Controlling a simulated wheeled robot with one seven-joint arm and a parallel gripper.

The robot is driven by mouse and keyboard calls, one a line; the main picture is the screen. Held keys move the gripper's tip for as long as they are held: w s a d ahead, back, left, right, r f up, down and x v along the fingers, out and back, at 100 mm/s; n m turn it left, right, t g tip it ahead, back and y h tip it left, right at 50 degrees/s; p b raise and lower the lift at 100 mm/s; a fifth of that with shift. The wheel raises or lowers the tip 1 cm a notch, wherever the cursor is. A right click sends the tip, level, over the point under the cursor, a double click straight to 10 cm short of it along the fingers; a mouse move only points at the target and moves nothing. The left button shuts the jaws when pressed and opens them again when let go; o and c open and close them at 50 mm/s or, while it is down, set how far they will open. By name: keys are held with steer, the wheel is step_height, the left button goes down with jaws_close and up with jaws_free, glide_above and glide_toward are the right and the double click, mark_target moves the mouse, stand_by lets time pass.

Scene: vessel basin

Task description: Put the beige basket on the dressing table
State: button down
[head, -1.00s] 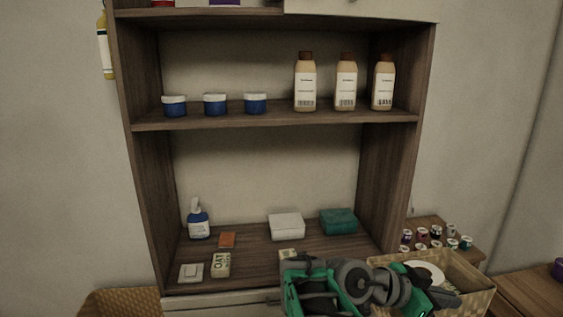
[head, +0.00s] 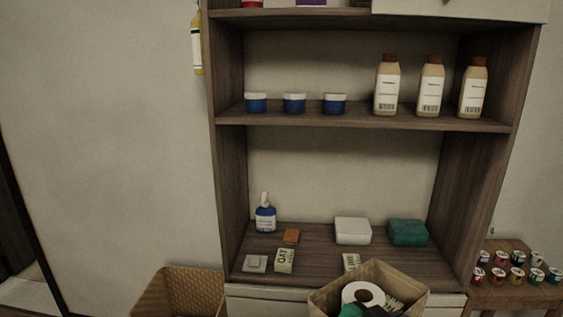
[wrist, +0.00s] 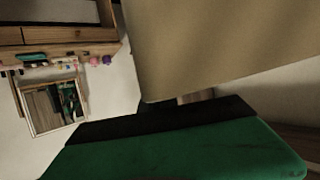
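In the wrist view the basket's pale wall (wrist: 220,45) fills the upper right, against the dark edge of a green finger (wrist: 170,150). My gripper appears shut on the basket wall; the other finger is hidden. I cannot pick out the dressing table for certain; wooden drawer furniture (wrist: 65,40) shows in the wrist view.
A wooden shelf unit (head: 225,150) stands ahead with jars, bottles and soaps. A brown woven basket (head: 190,290) stands at its lower left. A low wooden stand (head: 515,296) with several small cans is at the right.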

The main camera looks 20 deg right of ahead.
steer(key=w+a+f+n+t+y, duration=0.3)
steer(key=w+a+n+t+y, duration=0.1)
steer(key=w+a, duration=0.7)
steer(key=w+a+f+n+t+y, duration=0.3)
steer(key=w+a+n+t+y, duration=0.2)
steer(key=w+a+n, duration=0.3)
steer(key=w+a+t, duration=0.1)
steer(key=w+a, duration=0.3)
steer(key=shift+w+a+f, duration=0.25)
steer(key=shift+w+a, duration=0.05)
